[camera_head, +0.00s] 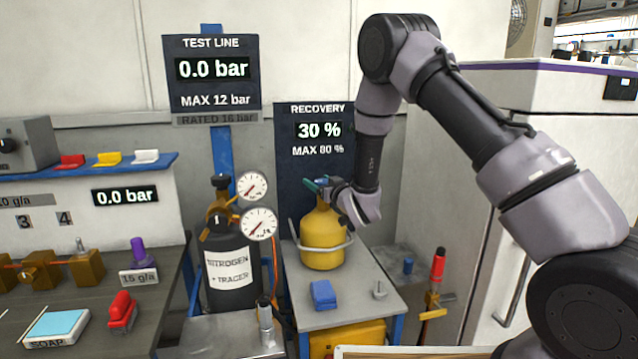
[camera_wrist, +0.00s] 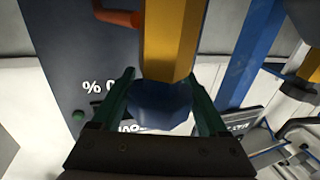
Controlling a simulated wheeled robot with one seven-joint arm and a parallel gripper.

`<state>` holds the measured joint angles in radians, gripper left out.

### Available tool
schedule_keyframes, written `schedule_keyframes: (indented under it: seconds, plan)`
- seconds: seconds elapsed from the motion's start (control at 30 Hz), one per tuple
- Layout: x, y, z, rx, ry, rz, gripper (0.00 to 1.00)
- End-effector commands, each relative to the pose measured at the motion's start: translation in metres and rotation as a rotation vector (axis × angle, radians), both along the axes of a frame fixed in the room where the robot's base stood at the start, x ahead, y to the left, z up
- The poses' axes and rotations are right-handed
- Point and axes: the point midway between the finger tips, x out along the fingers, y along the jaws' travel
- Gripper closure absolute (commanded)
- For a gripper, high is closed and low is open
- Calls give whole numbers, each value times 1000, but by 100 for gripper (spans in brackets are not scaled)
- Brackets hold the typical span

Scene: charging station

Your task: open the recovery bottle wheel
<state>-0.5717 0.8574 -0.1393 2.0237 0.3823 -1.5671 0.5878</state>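The yellow recovery bottle (camera_head: 322,240) stands upright on a grey bench under the RECOVERY sign. Its blue wheel (camera_wrist: 160,104) shows in the wrist view at the end of an orange-yellow valve stem (camera_wrist: 170,45). My gripper (camera_wrist: 161,78) has its two green fingers on either side of the wheel, with no clear gap left. In the head view my gripper (camera_head: 322,184) is at the bottle's top and hides the wheel there.
The RECOVERY sign (camera_head: 317,132) reads 30 % and stands close behind the bottle. A nitrogen cylinder (camera_head: 230,268) with two gauges is just left. A blue block (camera_head: 323,294) lies in front on the bench (camera_head: 362,297). A white cabinet (camera_head: 492,180) stands right.

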Motion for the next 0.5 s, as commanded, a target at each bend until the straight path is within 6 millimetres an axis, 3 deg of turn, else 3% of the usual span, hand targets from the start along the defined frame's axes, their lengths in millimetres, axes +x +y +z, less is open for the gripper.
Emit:
schedule_keyframes:
  seconds: [0.33, 0.5]
  plan:
    - [-3, -2, 0, -1, 1, -2, 0]
    - [-21, -15, 0, -1, 3, -3, 0]
